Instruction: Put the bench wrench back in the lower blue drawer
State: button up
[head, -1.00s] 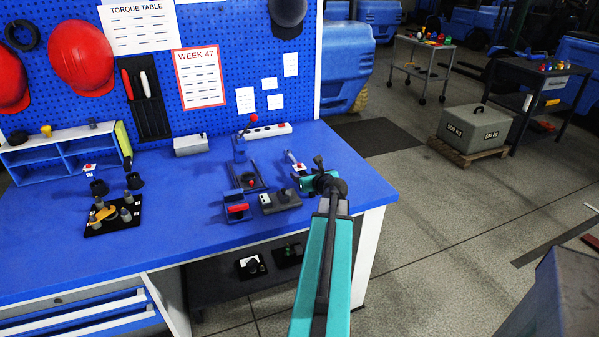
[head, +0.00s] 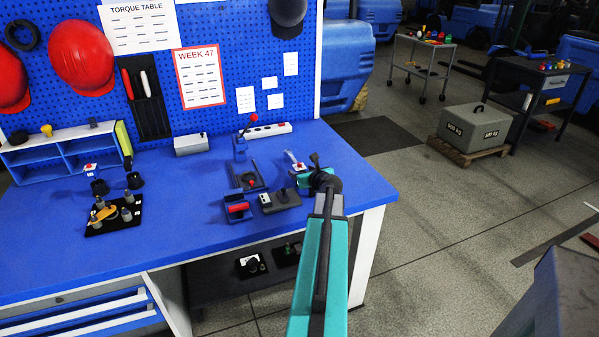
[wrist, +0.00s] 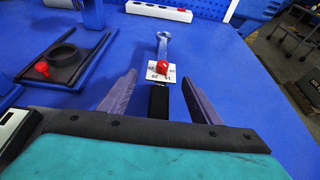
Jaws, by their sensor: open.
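The bench wrench (wrist: 162,45) lies on the blue bench top in the wrist view, its grey ring end pointing away. A white card with a red knob (wrist: 161,68) sits over its middle, and its black handle (wrist: 158,100) points toward me. My gripper (wrist: 159,82) is open, with one finger on each side of the handle and visible gaps to both. In the head view the wrench (head: 294,160) shows just beyond my gripper (head: 308,178), which my wrist partly hides. The blue drawers are at the lower left; the lower drawer (head: 115,326) is cut off by the frame.
A ring fixture with a red knob (wrist: 65,65) stands left of my gripper. A power strip (wrist: 158,11) lies beyond the wrench. A grey-black box (head: 280,198) and a red-handled block (head: 238,208) are close by. The bench top to the right is clear.

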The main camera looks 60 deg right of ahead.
grip_shut()
jog(key=shift+r, duration=0.15)
